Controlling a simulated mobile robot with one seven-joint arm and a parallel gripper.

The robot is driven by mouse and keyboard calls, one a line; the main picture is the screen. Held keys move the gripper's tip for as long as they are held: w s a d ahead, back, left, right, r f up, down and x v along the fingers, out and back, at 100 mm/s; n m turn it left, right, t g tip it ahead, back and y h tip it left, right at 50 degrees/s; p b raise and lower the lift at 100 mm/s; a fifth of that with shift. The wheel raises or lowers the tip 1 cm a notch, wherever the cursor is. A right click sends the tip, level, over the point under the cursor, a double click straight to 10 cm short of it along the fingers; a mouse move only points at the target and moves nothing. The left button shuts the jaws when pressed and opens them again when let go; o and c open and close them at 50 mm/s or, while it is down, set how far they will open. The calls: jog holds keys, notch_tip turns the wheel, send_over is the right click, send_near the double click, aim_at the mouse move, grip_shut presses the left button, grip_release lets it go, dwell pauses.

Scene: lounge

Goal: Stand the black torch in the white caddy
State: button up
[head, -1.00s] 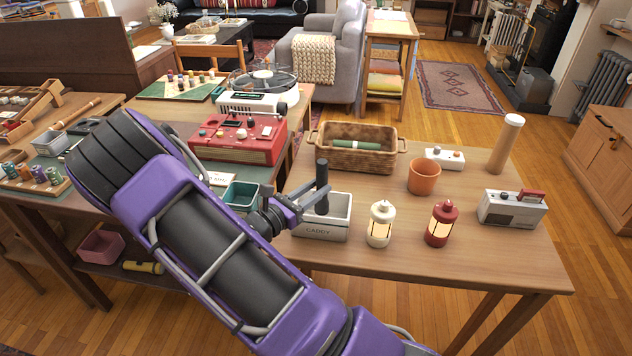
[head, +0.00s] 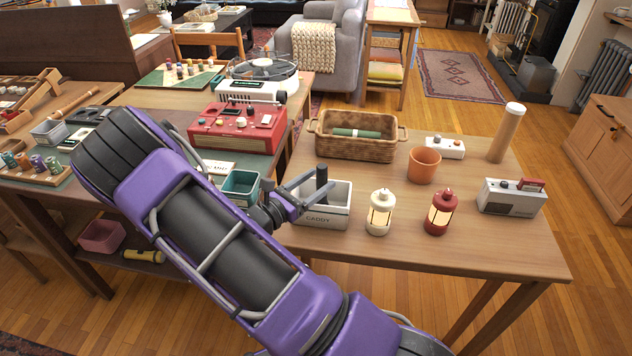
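The black torch (head: 321,184) stands roughly upright in the white caddy (head: 320,220). Its top shows above the rim, and its lower part is hidden by the caddy's front wall. The caddy is on the right-hand wooden table and is labelled "CADDY". My gripper (head: 324,179) is above the caddy at the torch's upper part. Its fingers look spread, one on either side of the torch, and seem apart from it; the contact is too small to see surely.
A cream lantern (head: 379,214) and a red lantern (head: 441,213) stand right of the caddy. A wicker basket (head: 358,147) and a terracotta pot (head: 424,165) are behind. A green tray (head: 241,187) is left. The table's front right is clear.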

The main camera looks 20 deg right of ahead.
jog(key=p+v, duration=0.1)
jog(key=v, duration=1.6)
jog(key=shift+a, duration=0.25)
jog(key=shift+r, duration=0.1)
